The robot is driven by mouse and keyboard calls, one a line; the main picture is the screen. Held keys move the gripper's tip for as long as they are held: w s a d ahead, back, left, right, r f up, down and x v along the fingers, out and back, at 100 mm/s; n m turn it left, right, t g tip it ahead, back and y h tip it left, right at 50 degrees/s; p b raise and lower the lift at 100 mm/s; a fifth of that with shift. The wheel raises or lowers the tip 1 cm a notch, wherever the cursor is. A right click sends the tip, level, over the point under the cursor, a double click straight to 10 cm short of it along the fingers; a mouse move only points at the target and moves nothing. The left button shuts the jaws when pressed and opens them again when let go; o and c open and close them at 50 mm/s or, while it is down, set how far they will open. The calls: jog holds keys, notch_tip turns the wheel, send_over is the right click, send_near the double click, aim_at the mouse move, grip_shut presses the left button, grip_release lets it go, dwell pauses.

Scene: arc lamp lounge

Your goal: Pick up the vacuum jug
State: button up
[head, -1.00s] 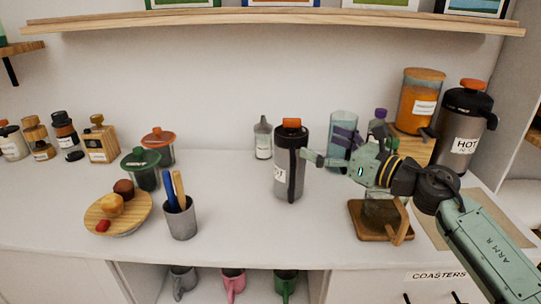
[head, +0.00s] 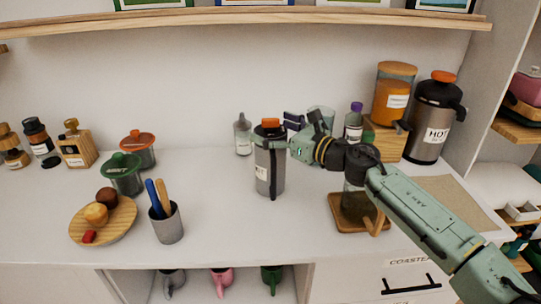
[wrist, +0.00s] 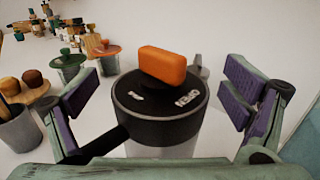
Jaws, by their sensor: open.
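The vacuum jug (head: 270,172) stands upright on the white counter, a grey cylinder with a black lid, an orange knob and a black handle. In the wrist view its lid (wrist: 150,110) and knob (wrist: 162,65) fill the middle. My gripper (head: 280,135) reaches it from the right at lid height. It is open, with one purple-padded finger on each side of the lid in the wrist view (wrist: 160,100), and gaps show between pads and jug. A second, larger jug (head: 433,120) marked HOT, also with an orange knob, stands at the back right.
A pen cup (head: 167,225) and a round wooden plate (head: 120,228) with small food items stand to the left. A small bottle (head: 243,138) is behind the jug. A glass carafe (head: 355,205) on a wooden board stands under my arm. A shelf (head: 240,20) runs above.

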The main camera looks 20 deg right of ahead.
jog(key=shift+w+a+f, duration=0.1)
jog(key=shift+w, duration=0.15)
jog(key=shift+c, duration=0.4)
jog(key=c, duration=2)
